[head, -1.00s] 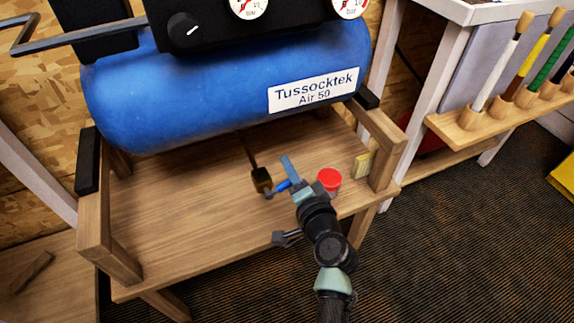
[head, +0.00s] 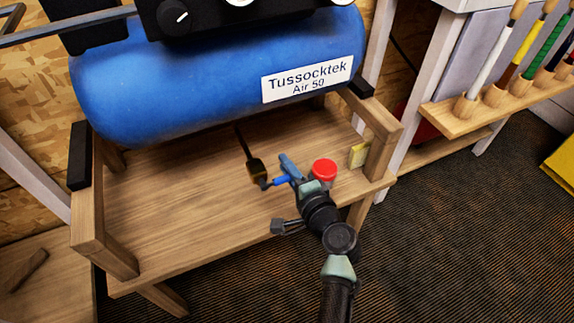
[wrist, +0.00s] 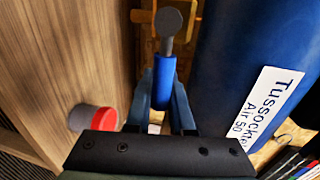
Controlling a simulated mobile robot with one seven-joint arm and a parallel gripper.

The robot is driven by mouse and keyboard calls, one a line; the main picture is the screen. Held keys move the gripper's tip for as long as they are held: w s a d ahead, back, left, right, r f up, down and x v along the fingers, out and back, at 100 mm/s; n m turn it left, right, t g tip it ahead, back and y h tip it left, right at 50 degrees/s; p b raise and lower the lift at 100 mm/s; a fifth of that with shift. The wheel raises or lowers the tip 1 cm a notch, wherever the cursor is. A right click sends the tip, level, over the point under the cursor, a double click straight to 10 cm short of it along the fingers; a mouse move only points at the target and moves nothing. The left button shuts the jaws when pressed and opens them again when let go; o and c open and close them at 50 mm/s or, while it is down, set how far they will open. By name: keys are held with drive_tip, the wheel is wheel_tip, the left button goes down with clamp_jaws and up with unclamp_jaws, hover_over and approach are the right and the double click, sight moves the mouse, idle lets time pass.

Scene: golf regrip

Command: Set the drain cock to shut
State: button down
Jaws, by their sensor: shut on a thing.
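My gripper (head: 290,172) is at the lever's outer end, shut on the blue sleeve. The fingers partly hide the lever in the head view.
A red-capped tub (head: 323,170) stands close behind my gripper on the wooden shelf (head: 180,215). A yellow block (head: 359,155) sits by the right leg. The blue tank (head: 210,85) hangs above. The shelf's left part is clear.

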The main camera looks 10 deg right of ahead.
drive_tip(key=shift+f, duration=0.15)
drive_tip(key=c, duration=0.8)
unclamp_jaws()
drive_tip(key=p+v, duration=0.3)
drive_tip(key=v, duration=1)
